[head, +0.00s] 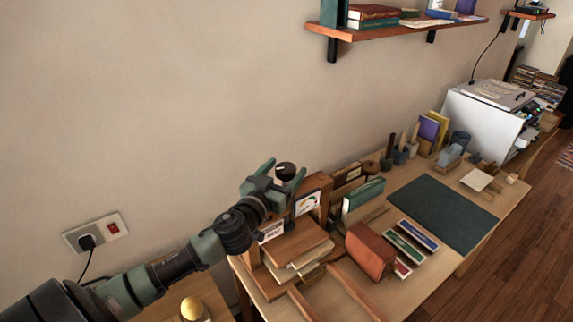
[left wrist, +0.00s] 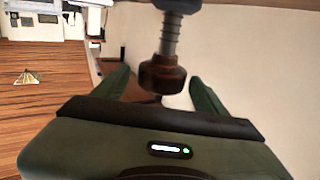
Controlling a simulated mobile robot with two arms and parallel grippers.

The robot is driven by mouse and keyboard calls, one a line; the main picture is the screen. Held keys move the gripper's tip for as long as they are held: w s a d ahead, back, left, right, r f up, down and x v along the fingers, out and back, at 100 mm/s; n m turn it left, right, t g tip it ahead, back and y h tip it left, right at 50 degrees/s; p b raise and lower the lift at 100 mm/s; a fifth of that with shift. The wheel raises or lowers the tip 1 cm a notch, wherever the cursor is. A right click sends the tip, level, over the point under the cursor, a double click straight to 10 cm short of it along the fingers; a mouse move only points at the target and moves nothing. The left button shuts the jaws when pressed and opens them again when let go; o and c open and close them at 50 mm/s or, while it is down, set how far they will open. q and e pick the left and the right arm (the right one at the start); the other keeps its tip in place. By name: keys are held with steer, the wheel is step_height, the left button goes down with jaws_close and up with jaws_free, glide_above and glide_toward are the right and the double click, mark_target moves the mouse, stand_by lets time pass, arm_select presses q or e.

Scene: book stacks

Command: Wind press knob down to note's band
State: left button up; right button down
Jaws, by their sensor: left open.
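The dark press knob (head: 285,171) sits on top of the wooden book press (head: 318,192) at the desk's wall end. My left gripper (head: 276,173) is open at the knob, with its fingers apart. In the left wrist view the brown knob (left wrist: 162,75) lies between the spread fingers of the left gripper (left wrist: 158,92), with a gap on each side. A metal screw (left wrist: 169,36) runs from it to a dark collar. A dial card (head: 307,202) with a coloured arc stands at the press. A small printed card (head: 271,231) stands beside it; its writing is too small to read. My right gripper is not in view.
Wooden boards with papers (head: 296,252), a red-brown book (head: 370,250) and a green box (head: 363,195) crowd the desk near the press. A dark green mat (head: 443,213) lies clear farther right. A wall shelf (head: 395,27) hangs above.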

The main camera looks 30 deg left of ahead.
arm_select(q)
steer(key=shift+w+a, duration=0.2)
steer(key=shift+w, duration=0.25)
steer(key=shift+d, duration=0.15)
steer(key=c, duration=1.4)
steer(key=shift+o, duration=0.2)
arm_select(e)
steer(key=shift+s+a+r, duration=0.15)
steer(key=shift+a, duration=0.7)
arm_select(q)
steer(key=shift+h, duration=0.3)
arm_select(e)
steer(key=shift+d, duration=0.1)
arm_select(q)
steer(key=shift+f+m+h, duration=0.1)
steer(key=shift+m+h, duration=0.2)
steer(key=shift+m, duration=0.1)
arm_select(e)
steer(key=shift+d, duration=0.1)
